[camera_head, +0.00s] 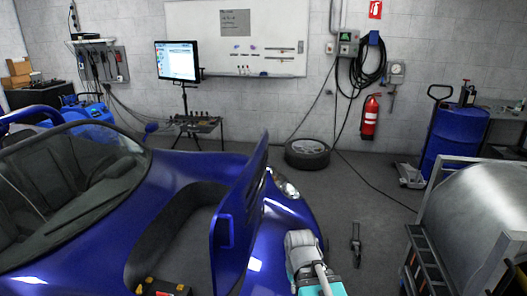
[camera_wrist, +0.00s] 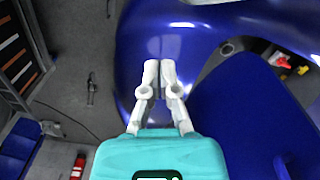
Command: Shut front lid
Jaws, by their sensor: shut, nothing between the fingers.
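The front lid (camera_head: 238,212) of the blue car stands raised, nearly upright, beside the open front compartment (camera_head: 180,235) in the head view. In the wrist view, a dark blue panel, seemingly the lid (camera_wrist: 245,120), lies right of my gripper. My gripper (camera_wrist: 161,66) has white fingers that are shut and empty, in front of the blue bodywork (camera_wrist: 190,45). I cannot tell whether they touch it. In the head view, the teal and white end of my arm (camera_head: 318,278) is at the bottom, right of the lid, near the car's nose.
A red and yellow item (camera_head: 163,289) sits in the open compartment. A tyre (camera_head: 307,154) lies on the floor ahead. A metal-framed machine (camera_head: 480,220) stands at the right, with a blue drum (camera_head: 455,135) behind it. Some floor is clear between the car and machine.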

